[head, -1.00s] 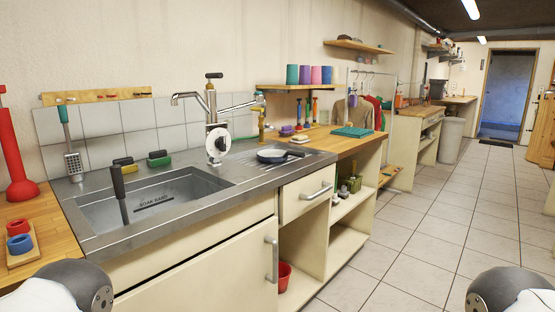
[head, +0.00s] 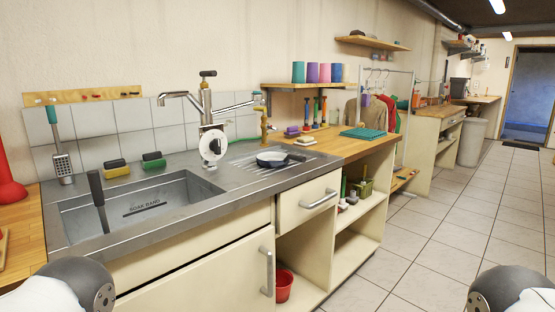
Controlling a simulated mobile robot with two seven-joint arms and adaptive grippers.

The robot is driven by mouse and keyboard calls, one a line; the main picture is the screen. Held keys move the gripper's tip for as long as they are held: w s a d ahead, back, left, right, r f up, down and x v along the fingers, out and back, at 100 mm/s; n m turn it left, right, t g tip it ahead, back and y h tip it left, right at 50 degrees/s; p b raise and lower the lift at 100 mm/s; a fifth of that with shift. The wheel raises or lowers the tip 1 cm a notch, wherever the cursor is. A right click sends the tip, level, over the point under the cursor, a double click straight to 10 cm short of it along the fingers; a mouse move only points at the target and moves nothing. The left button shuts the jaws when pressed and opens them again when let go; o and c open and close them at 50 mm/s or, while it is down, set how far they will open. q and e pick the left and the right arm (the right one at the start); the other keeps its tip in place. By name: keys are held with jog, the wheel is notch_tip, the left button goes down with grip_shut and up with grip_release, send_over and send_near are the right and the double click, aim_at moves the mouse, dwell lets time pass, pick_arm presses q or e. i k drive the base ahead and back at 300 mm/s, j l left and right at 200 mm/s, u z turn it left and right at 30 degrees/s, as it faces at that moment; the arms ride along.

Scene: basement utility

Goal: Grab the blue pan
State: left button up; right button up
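The blue pan (head: 273,158) is a small, dark blue-rimmed pan with a pale inside. It sits on the ribbed drainboard of the steel counter, right of the sink, with its dark handle pointing right. In the head view only rounded joints of my two arms show at the bottom left and bottom right corners. Both of my grippers are out of view, and nothing of mine is near the pan.
The sink (head: 140,206) with a grey-handled tool in it and a tall tap (head: 206,115) lie left of the pan. A drawer handle (head: 319,199) and a door handle (head: 268,271) stick out in front. The tiled floor (head: 440,240) at right is clear.

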aim_at(269, 158)
jog(key=i+l+u, duration=0.15)
jog(key=i+l, duration=0.15)
jog(key=l, duration=0.15)
jog(key=i+l+u, duration=0.1)
jog(key=i+l, duration=0.15)
jog(key=l, duration=0.2)
jog(key=i+l+u, duration=0.15)
jog(key=l, duration=0.35)
jog(key=i+l+u, duration=0.15)
jog(key=i+l, duration=0.15)
jog(key=l, duration=0.25)
jog(key=i+l+u, duration=0.1)
jog(key=l, duration=0.45)
jog(key=i+l+u, duration=0.15)
jog(key=l, duration=0.4)
jog(key=i+l+u, duration=0.15)
jog(key=l, duration=0.4)
jog(key=i+l+u, duration=0.1)
jog(key=l, duration=0.5)
jog(key=i, duration=0.1)
